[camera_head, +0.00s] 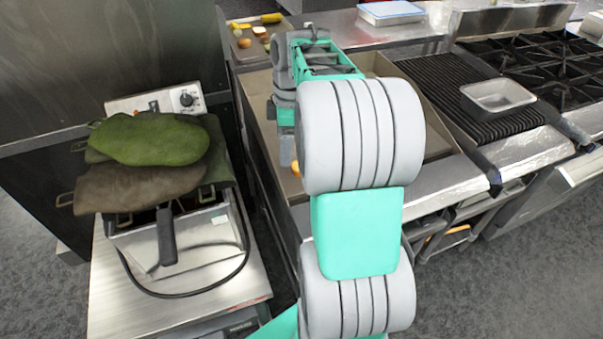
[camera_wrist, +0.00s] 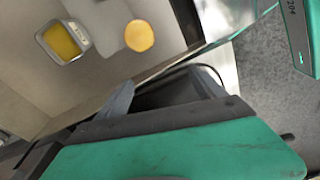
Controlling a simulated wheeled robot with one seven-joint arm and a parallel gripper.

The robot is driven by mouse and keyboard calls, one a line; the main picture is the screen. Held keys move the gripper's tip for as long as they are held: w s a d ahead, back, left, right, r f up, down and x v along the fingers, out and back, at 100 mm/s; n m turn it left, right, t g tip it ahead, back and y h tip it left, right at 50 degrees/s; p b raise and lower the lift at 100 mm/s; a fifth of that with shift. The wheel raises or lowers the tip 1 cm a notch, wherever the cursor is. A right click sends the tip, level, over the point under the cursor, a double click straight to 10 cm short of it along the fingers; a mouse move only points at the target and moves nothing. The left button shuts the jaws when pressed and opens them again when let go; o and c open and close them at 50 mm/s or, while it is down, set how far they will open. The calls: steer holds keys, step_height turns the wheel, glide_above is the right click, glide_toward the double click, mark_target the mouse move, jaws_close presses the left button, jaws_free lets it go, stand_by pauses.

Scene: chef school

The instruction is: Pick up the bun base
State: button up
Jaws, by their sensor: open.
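A round, flat golden disc, which looks like the bun base (camera_wrist: 139,35), lies on the flat griddle surface in the wrist view. In the head view only a small orange part of it (camera_head: 295,168) shows beside my arm. My gripper (camera_wrist: 163,90) is open and empty, its two fingers apart, with the disc beyond the fingertips and not touching them. In the head view my gripper (camera_head: 287,150) points down over the griddle's left part, partly hidden by my arm.
A small square container with yellow contents (camera_wrist: 62,41) stands near the disc. The griddle (camera_head: 262,125) has raised edges. A fryer with green and brown mitts (camera_head: 150,140) stands left. A cutting board with food (camera_head: 242,42) is behind; a metal pan (camera_head: 497,97) sits right.

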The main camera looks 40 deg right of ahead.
steer(key=shift+o, duration=0.2)
steer(key=d+f+n, duration=0.1)
steer(key=d, duration=0.1)
steer(key=d+f, duration=0.1)
steer(key=d, duration=0.1)
steer(key=d+f+n, duration=0.1)
steer(key=d, duration=0.1)
steer(key=shift+w+d+f+n, duration=0.1)
steer(key=shift+w+f+n, duration=0.1)
steer(key=shift+n, duration=0.1)
step_height(320, 180, down, 7)
steer(key=shift+f+p, duration=0.2)
steer(key=shift+p, duration=0.2)
steer(key=c, duration=1.4)
steer(key=shift+r, duration=0.15)
steer(key=shift+r, duration=0.3)
step_height(320, 180, up, 3)
steer(key=shift+s+f+b, duration=0.1)
steer(key=shift+s+b, duration=0.05)
steer(key=shift+b, duration=0.45)
steer(key=s+r+b, duration=0.2)
steer(key=s+r, duration=0.7)
steer(key=s, duration=0.4)
steer(key=shift+s+r, duration=0.2)
steer(key=shift+s, duration=0.15)
